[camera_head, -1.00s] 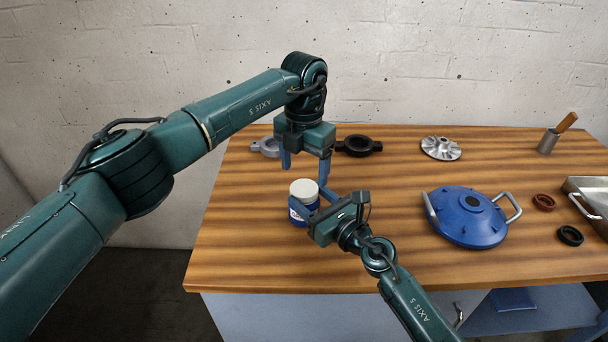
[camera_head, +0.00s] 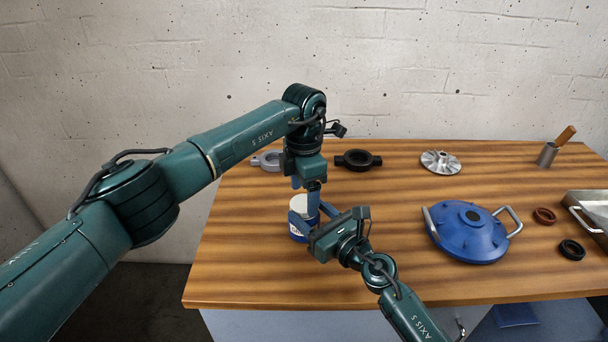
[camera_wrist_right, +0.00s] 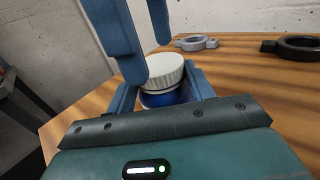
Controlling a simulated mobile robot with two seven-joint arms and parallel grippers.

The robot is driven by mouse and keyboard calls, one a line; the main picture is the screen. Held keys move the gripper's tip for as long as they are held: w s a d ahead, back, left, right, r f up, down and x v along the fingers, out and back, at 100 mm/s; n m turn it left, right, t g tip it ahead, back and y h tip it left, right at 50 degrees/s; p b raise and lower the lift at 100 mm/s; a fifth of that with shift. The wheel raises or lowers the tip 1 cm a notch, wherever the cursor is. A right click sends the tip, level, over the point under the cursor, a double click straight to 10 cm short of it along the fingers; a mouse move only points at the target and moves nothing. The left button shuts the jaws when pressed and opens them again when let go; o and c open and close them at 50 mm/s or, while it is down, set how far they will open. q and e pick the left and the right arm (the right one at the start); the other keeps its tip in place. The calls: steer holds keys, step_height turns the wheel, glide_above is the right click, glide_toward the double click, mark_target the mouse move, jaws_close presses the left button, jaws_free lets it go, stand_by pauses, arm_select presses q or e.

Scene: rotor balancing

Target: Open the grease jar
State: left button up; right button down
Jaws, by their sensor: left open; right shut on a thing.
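The grease jar (camera_head: 297,233) stands upright near the table's left front, with a blue body, a pale label and a white lid (camera_head: 298,203). The ribbed lid (camera_wrist_right: 170,72) sits on the blue body (camera_wrist_right: 165,98) in the right wrist view. My right gripper (camera_head: 310,220) is shut on the jar's body, one finger on each side. My left gripper (camera_head: 305,198) points down at the lid from above. It is open, its fingers partly lined up in the head view. One left finger hides part of the lid in the right wrist view; contact is unclear.
Behind the jar lie a grey ring part (camera_head: 267,161) and a black ring part (camera_head: 358,160). To the right are a silver impeller (camera_head: 441,162), a blue lidded housing (camera_head: 468,235) with handles, two small rings, a cup and a metal tray (camera_head: 590,212).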

arm_select(q)
steer(key=shift+f, duration=1)
steer(key=c, duration=1)
steer(key=n, duration=0.6)
steer(key=shift+s, duration=0.1)
steer(key=o, duration=1.1)
steer(key=shift+c, duration=0.2)
